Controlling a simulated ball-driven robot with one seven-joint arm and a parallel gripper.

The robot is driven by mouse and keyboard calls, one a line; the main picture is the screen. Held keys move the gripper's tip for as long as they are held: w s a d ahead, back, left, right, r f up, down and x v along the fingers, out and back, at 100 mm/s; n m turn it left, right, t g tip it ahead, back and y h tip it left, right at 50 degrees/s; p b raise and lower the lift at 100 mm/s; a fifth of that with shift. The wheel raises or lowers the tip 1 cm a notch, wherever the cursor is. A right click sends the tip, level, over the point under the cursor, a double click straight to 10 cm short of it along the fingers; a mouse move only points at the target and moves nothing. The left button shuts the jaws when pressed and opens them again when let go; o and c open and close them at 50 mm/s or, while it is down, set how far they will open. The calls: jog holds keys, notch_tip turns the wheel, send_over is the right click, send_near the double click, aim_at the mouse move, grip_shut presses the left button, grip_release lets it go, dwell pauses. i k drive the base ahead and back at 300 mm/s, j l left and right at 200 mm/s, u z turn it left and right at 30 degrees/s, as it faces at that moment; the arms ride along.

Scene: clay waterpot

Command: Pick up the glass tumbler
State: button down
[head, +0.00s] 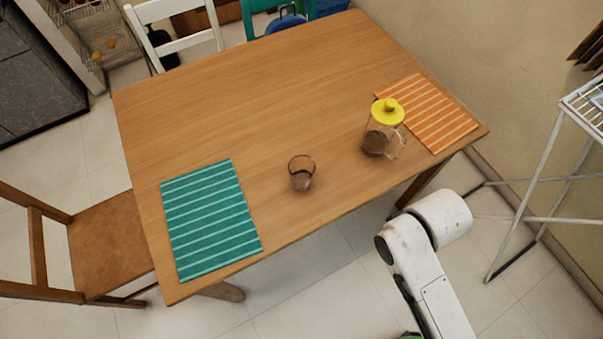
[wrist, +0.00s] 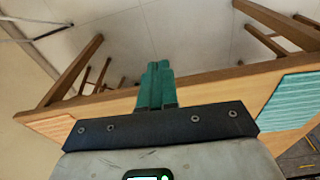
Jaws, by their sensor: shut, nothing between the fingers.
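The glass tumbler (head: 301,173) is a small clear glass standing upright on the wooden table (head: 240,90), near its front edge and right of the teal striped placemat (head: 210,220). My gripper (wrist: 159,66) shows in the wrist view with its green fingers together and nothing between them. In the head view my arm is at the lower right, off the table, and the fingers are out of sight. The gripper is apart from the tumbler.
A clear glass jug (head: 378,141) with a yellow lid stands right of the tumbler, beside the orange striped placemat (head: 428,113). A wooden chair (head: 105,240) is at the left, a white drying rack (head: 545,190) at the right. The table's middle and back are clear.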

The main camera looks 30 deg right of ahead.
aim_at(303, 162)
jog(key=j, duration=1.25)
jog(key=i+z, duration=0.05)
